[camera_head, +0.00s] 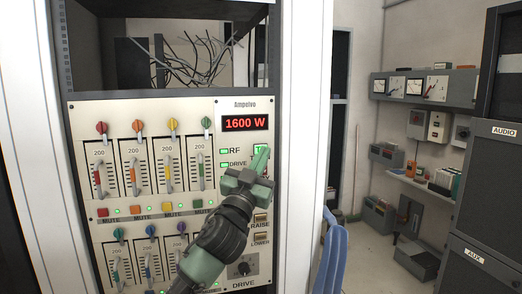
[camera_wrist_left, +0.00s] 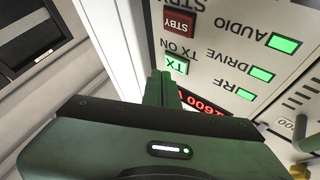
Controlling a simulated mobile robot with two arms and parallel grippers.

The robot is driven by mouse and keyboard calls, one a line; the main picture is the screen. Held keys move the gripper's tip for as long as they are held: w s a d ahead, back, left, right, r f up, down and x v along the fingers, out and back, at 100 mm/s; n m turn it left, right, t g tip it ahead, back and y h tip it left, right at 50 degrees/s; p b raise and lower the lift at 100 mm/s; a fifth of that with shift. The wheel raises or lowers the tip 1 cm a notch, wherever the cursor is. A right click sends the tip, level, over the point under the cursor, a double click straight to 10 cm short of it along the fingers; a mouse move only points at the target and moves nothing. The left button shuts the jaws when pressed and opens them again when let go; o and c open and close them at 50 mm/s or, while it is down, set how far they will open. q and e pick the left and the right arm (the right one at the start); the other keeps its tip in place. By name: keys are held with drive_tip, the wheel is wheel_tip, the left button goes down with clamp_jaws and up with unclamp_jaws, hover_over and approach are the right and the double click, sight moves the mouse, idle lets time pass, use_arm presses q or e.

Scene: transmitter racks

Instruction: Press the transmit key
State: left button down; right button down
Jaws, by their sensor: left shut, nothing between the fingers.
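The transmit key (camera_head: 261,148) is a small green square marked TX on the cream panel, right of the RF light. It also shows in the left wrist view, green and upside down (camera_wrist_left: 176,64), near the words TX ON. My left gripper (camera_head: 261,161) is shut and empty, its fingertips at the key's lower part in the head view and covering some of it. In the left wrist view the fingertips (camera_wrist_left: 161,77) lie right beside the key. I cannot tell whether they touch it. My right gripper is not in view.
A red STBY key (camera_wrist_left: 180,22) sits close to the transmit key. The red display (camera_head: 245,123) reads 1600 W. RAISE (camera_head: 261,220) and LOWER (camera_head: 260,238) keys and a drive knob (camera_head: 243,268) are below. Colored faders (camera_head: 133,174) fill the left. A blue chair (camera_head: 329,255) stands right.

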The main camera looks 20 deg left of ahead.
use_arm(q)
drive_tip(key=s+d, duration=0.1)
drive_tip(key=s, duration=0.1)
drive_tip(key=s+d, duration=0.1)
drive_tip(key=s, duration=0.1)
drive_tip(key=shift+d, duration=0.35)
idle(0.7)
